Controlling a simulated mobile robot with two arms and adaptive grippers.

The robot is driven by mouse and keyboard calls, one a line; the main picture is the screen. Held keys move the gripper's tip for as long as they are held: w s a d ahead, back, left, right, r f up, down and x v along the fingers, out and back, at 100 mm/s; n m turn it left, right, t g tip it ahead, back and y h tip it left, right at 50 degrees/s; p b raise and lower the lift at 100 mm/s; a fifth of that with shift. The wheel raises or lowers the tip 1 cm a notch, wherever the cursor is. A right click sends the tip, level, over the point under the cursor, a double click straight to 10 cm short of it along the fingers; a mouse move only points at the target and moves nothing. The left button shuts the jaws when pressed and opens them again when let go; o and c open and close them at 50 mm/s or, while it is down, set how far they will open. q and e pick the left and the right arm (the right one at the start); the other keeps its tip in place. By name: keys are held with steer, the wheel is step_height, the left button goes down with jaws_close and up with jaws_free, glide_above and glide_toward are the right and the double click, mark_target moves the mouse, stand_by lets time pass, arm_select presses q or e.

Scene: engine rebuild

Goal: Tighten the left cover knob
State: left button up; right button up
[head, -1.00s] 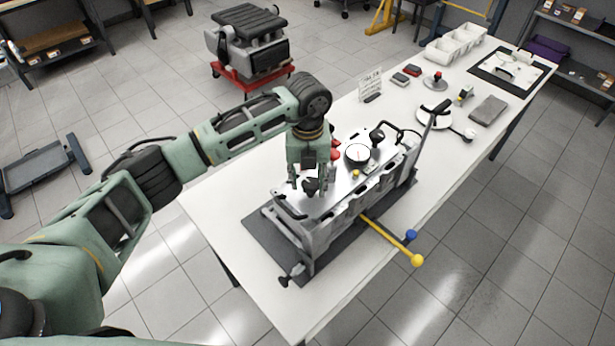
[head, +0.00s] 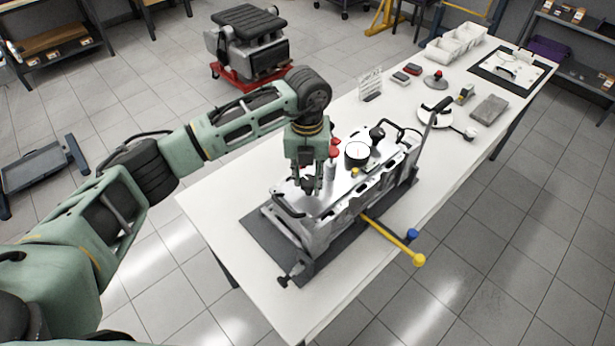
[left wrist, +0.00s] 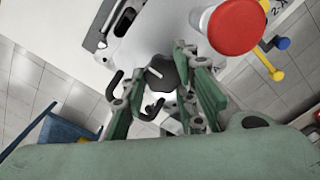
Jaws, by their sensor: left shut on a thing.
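My left gripper (head: 309,184) points down over the near left end of the engine block. It is shut on the black left cover knob (head: 308,185), which is mostly hidden by the fingers in the head view. In the left wrist view the dark knob (left wrist: 162,74) shows between the green fingers (left wrist: 160,90), with a pale mark on its top. The silver cover (head: 330,195) lies on the engine block (head: 318,230). My right gripper is in neither view.
A red-topped part (head: 334,147) stands close beside the gripper; its red cap (left wrist: 237,27) is large in the left wrist view. A round gauge (head: 357,153) and a black knob (head: 377,134) are farther along the cover. A yellow-ended lever (head: 395,242) sticks out at the right.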

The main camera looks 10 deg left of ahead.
mark_target(306, 181)
arm_select(q)
steer(key=o, duration=0.9)
steer(key=shift+o, duration=0.6)
steer(key=shift+r, duration=0.3)
step_height(306, 181, up, 12)
steer(key=shift+f, duration=0.25)
steer(key=shift+s+f, duration=0.1)
